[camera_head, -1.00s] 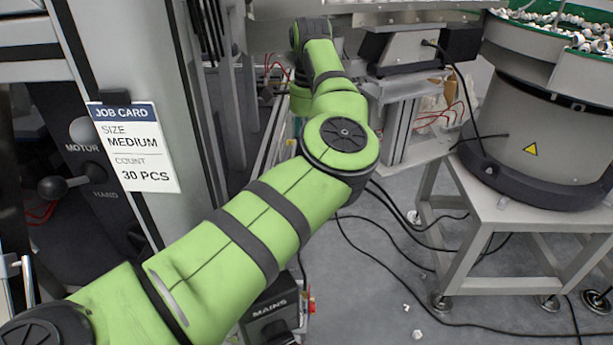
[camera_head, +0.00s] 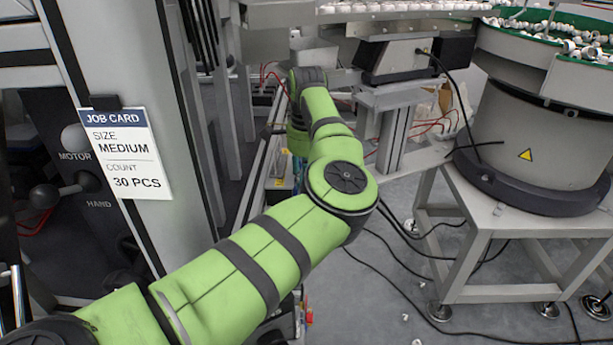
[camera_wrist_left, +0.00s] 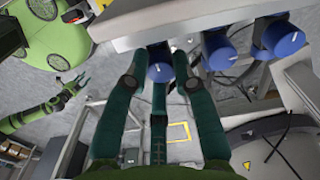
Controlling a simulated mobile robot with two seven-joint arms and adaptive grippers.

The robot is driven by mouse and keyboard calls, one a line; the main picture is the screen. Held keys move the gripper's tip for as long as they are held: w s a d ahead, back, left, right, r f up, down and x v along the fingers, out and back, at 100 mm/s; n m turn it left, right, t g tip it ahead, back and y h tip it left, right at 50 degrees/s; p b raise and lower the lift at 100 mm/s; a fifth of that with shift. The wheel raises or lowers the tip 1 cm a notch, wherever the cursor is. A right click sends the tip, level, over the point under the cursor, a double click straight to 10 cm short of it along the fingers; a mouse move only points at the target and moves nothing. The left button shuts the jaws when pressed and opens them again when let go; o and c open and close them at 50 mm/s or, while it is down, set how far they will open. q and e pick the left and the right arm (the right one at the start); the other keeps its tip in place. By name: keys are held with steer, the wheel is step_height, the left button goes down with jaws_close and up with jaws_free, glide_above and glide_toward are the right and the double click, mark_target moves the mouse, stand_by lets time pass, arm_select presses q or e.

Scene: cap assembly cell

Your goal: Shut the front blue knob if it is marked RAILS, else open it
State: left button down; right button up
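In the left wrist view three blue knobs sit in a row along a pale metal panel: a left one (camera_wrist_left: 160,73), a middle one (camera_wrist_left: 219,51) and a right one (camera_wrist_left: 283,39). In the head view that gripper is hidden beyond my green arm. My right gripper (camera_wrist_left: 75,86) shows small at the left of the wrist view, its fingers apart and empty.
A job card (camera_head: 127,152) reads medium, 30 pcs, near the motor/hand lever (camera_head: 62,190). A bowl feeder (camera_head: 535,135) with white caps stands on a frame table (camera_head: 470,235) at right. Cables cross the floor. A pale panel (camera_wrist_left: 140,32) lies behind the knobs.

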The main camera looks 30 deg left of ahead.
arm_select(q)
steer(key=shift+m, duration=0.3)
steer(key=shift+r+m+p, duration=0.1)
steer(key=shift+m+p, duration=0.3)
steer(key=shift+m, duration=0.1)
steer(key=m, duration=0.3)
steer(key=shift+a+p, duration=0.1)
steer(key=shift+p, duration=0.2)
arm_select(e)
steer(key=shift+w+d+f+t, duration=0.15)
steer(key=shift+w+f+t, duration=0.1)
steer(key=shift+f+t, duration=0.05)
arm_select(q)
steer(key=c, duration=1.3)
jaws_free()
